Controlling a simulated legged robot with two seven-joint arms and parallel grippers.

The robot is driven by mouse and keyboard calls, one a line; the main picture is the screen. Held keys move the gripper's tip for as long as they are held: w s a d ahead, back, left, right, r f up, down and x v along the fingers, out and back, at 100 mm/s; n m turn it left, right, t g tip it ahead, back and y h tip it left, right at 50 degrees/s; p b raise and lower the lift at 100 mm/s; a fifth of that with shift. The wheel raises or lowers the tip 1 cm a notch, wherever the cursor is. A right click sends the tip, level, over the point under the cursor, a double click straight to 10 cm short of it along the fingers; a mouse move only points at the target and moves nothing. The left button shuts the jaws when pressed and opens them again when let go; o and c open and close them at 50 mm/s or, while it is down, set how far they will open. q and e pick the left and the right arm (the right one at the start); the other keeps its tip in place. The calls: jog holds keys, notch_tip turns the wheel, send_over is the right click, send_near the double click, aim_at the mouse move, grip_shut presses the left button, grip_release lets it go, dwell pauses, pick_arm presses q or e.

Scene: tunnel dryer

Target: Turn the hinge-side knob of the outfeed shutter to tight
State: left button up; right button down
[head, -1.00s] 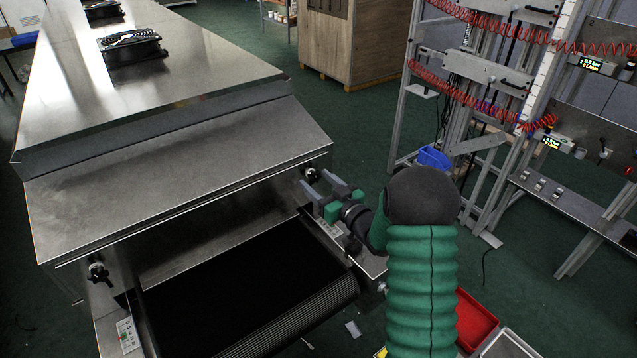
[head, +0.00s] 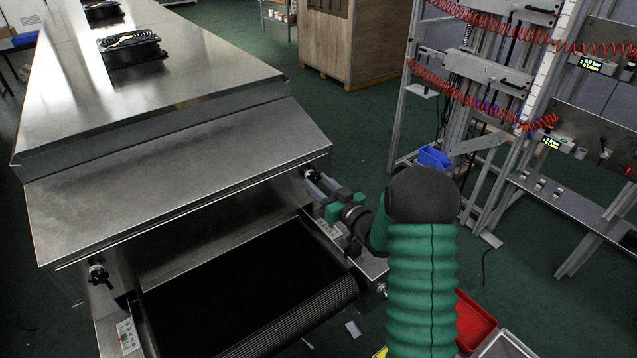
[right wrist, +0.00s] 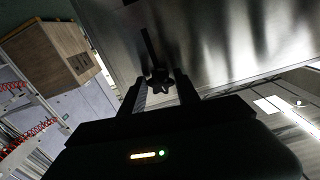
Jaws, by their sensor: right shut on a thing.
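The outfeed shutter shows as a steel panel (head: 215,215) under the sloping hood above the dark belt. A black star-shaped knob (head: 310,174) is at its right end, partly covered by my gripper. It also shows in the right wrist view (right wrist: 159,80), between the fingers. My right gripper (head: 319,184) is shut on this right-hand knob. A second black knob (head: 98,272) is at the left end, with nothing touching it. I cannot tell from the pictures which end has the hinge, or how tight the knob is. My left gripper is not in view.
The belt (head: 240,290) runs out below the shutter, with a small panel (head: 128,337) at its left. A red bin (head: 474,322) stands on the floor at lower right. A rack (head: 480,110) with red coiled hoses stands beyond my right arm. Green floor lies between.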

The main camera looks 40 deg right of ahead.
jog(key=m+p, duration=0.2)
jog(key=m, duration=0.1)
jog(key=m+p, duration=0.1)
jog(key=m, duration=0.1)
jog(key=shift+r, duration=0.25)
jog(key=m+p, duration=0.4)
jog(key=m, duration=0.1)
jog(key=shift+s+m, duration=0.1)
jog(key=shift+m, duration=0.2)
jog(key=m+p, duration=0.3)
jog(key=m, duration=0.2)
jog(key=m+p, duration=0.1)
jog(key=m, duration=0.2)
jog(key=shift+p, duration=0.35)
jog(key=shift+f+m, duration=0.15)
jog(key=shift+m, duration=0.75)
jog(key=shift+f, duration=0.1)
jog(key=c, duration=1.2)
grip_release()
jog(key=shift+o, duration=1.4)
jog(key=shift+d+p, duration=0.15)
jog(key=shift+p, duration=0.15)
